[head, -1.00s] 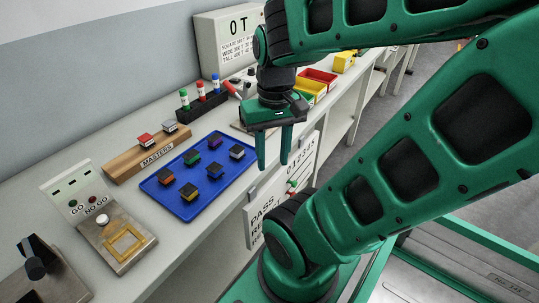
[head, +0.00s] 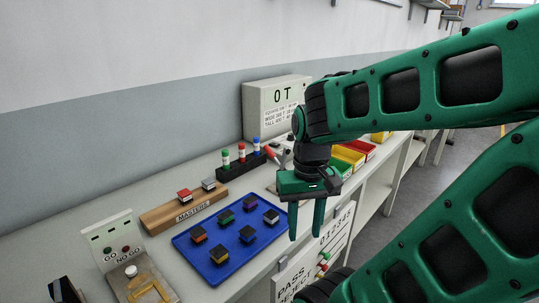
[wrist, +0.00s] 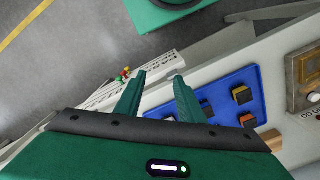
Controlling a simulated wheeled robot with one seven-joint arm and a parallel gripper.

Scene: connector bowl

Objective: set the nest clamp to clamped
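A red-handled lever (head: 271,153) stands at the back of the bench, left of my arm's wrist; its base is partly hidden. A black lever (head: 64,290) is cut off at the lower left edge of the head view. I cannot tell which is the nest clamp, nor its setting. My gripper (head: 306,228) points down with its fingers apart and nothing between them, near the bench's front edge, right of the blue tray. In the wrist view my gripper (wrist: 160,78) also shows open and empty.
A blue tray (head: 205,268) holds several dark blocks. A GO/NO GO gauge (head: 112,239) stands left of it, and a wooden MASTERS block (head: 160,216) behind. Colored bins (head: 352,155) sit behind my gripper. A PASS/REJECT board (head: 290,283) hangs at the bench front.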

